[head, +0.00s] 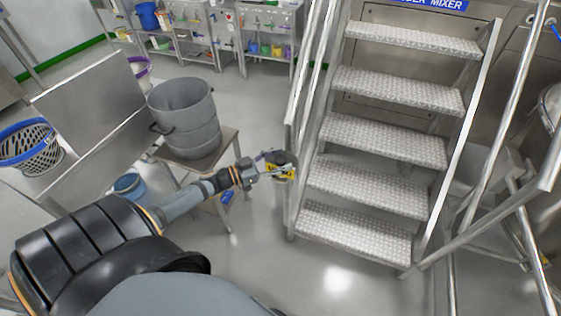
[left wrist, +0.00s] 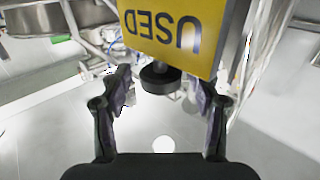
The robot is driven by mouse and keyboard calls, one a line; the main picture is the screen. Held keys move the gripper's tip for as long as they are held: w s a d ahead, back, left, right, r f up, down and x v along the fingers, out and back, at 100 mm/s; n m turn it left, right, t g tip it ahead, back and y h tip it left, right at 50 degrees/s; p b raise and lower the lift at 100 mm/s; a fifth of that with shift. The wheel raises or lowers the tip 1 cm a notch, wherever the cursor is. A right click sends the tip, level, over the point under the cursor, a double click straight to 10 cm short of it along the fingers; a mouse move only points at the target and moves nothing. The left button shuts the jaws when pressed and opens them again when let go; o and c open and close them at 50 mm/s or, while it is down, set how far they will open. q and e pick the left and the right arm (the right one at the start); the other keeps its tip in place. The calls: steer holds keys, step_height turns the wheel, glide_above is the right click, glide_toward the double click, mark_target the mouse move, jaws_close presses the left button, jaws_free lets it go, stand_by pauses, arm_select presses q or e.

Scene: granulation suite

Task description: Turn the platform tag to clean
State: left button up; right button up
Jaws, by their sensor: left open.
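The platform tag (left wrist: 172,30) is a yellow plate with dark letters reading USED, upside down at the top of the left wrist view. In the head view the yellow tag (head: 283,172) shows small beside the foot of the steps, partly covered by my gripper. A dark round knob (left wrist: 158,80) sits just below the tag's edge in the wrist view. My left gripper (left wrist: 160,100) is open, its two fingers on either side of the knob in the picture. I cannot tell whether they touch it. The left gripper (head: 279,164) also shows in the head view. My right gripper is not in view.
Metal steps (head: 375,140) with handrails rise right of the tag. Shelves stand at the back. The floor before the steps is clear.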

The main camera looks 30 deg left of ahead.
arm_select(q)
steer(key=shift+w+d, duration=0.1)
steer(key=shift+w, duration=0.15)
steer(key=shift+c, duration=0.2)
